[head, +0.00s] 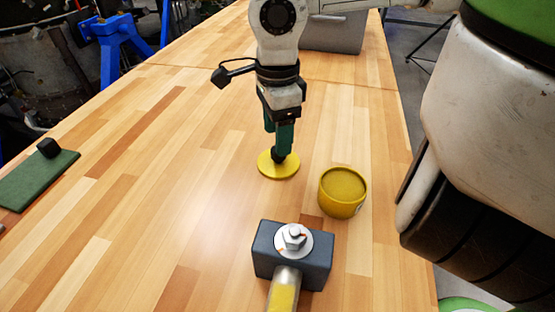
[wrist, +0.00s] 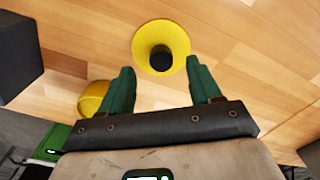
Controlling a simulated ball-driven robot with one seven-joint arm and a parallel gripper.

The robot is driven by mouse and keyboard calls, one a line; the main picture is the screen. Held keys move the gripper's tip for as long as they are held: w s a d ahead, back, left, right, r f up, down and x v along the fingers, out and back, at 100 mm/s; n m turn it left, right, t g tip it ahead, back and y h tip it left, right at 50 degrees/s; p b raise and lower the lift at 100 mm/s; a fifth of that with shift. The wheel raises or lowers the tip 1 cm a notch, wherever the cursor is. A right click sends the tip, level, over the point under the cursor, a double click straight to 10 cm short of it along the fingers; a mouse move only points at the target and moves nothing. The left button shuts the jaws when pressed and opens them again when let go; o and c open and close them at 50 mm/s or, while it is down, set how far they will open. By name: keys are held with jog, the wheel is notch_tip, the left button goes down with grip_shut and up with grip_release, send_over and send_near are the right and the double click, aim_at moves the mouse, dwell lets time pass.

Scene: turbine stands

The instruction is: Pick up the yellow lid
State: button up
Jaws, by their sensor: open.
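The yellow lid (head: 266,171) is a flat round disc with a black knob (head: 278,157) in its middle, lying on the wooden table. My gripper (head: 279,152) has green fingers and points down over the lid, close to the knob. In the wrist view the lid (wrist: 147,42) and its dark knob (wrist: 161,58) show beyond the two spread fingertips, roughly in line with the gap between them (wrist: 165,72). The gripper is open and holds nothing. The head view does not clearly show whether a finger touches the knob.
An open yellow pot (head: 343,194) stands right of the lid. A dark hammer head (head: 292,255) with a bolt and nut on it is at the front. A green mat (head: 35,180) with a black block lies at the far left. A grey box (head: 334,33) stands behind. The table's left middle is clear.

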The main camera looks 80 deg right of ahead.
jog(key=shift+f, duration=2.6)
grip_shut()
